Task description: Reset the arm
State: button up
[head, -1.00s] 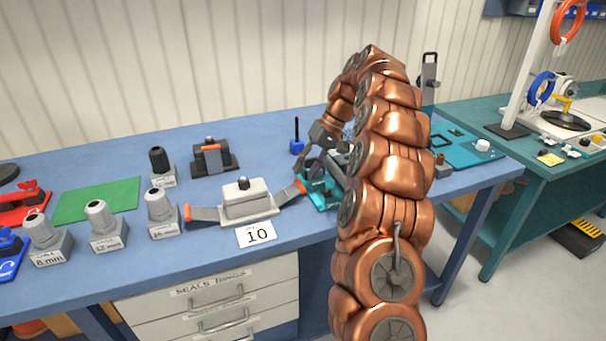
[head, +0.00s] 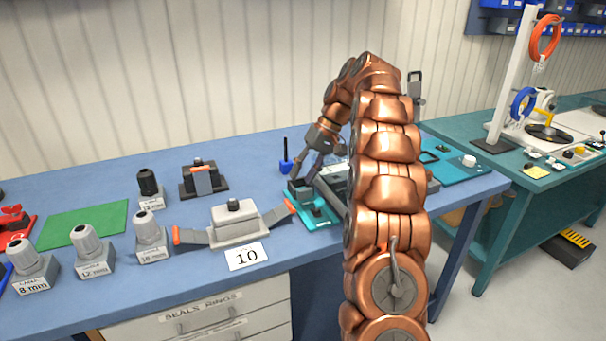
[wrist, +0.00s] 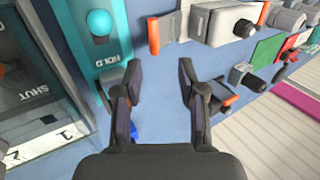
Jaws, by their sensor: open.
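My copper-coloured arm rises in the middle of the head view and bends over the blue bench. My gripper (head: 312,164) is at its end, pointing down above the teal fixture (head: 318,214) on the bench. In the wrist view my gripper (wrist: 158,80) has its two dark fingers spread wide, with only blue bench surface between them. It holds nothing. The teal fixture, marked HOLD, also shows at the upper left of the wrist view (wrist: 110,55). My arm hides part of the bench behind it in the head view.
A grey box with orange-tipped flaps (head: 235,222) stands beside a card reading 10 (head: 247,256). Several grey cable glands, a green mat (head: 86,223) and a dark clamp (head: 203,179) are at left. A blue-based upright tool (head: 286,165) stands behind the gripper. A teal bench (head: 470,135) is at right.

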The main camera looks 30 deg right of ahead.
dwell(0.6)
jog(key=s+a+r+g+h+p, duration=0.1)
jog(key=s+a+r+g+h, duration=0.15)
jog(key=s+a, duration=1.4)
jog(key=s+a+f+h, duration=0.1)
jog(key=s+a+f, duration=0.1)
jog(key=s, duration=1)
jog(key=s+a+f+n+h+p, duration=0.1)
jog(key=s+f, duration=0.4)
jog(key=s, duration=0.7)
jog(key=shift+a+f+h+p, duration=0.15)
jog(key=shift+a+h+p, duration=0.25)
jog(key=shift+h, duration=0.35)
